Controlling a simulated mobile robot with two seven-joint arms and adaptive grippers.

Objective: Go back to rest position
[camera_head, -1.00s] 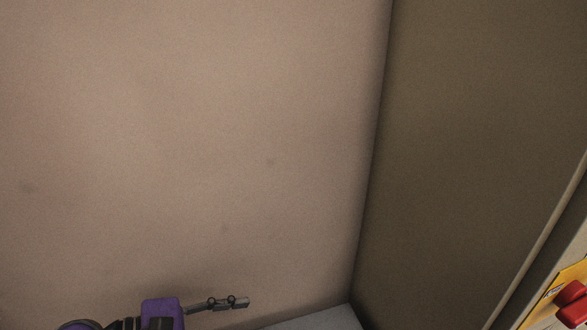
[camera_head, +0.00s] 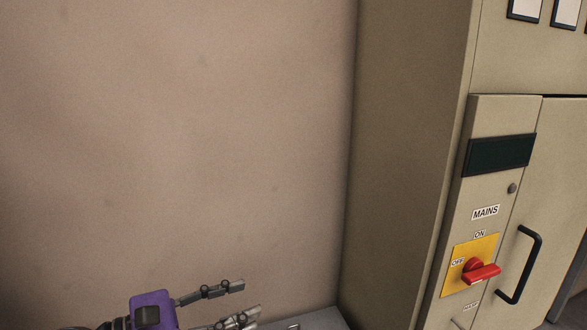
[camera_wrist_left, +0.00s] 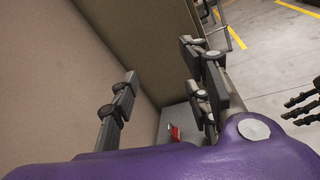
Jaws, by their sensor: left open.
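My left gripper (camera_head: 243,300) is at the bottom of the head view, left of centre, with a purple body and grey jointed fingers. Its fingers are apart with nothing between them, in front of the bare wall. In the left wrist view the same gripper (camera_wrist_left: 165,78) shows its spread fingers above the purple housing. Dark finger-like parts (camera_wrist_left: 302,107) show at the right edge of the left wrist view. They look like my other gripper, but its opening is unclear. The right gripper does not show in the head view.
A beige cabinet (camera_head: 400,150) stands at the right, with a red MAINS switch (camera_head: 478,271) on yellow and a black handle (camera_head: 522,265). A grey surface (camera_head: 322,320) lies low beside the cabinet. A red item (camera_wrist_left: 174,132) shows in the wrist view. Marked floor (camera_wrist_left: 275,60) lies open.

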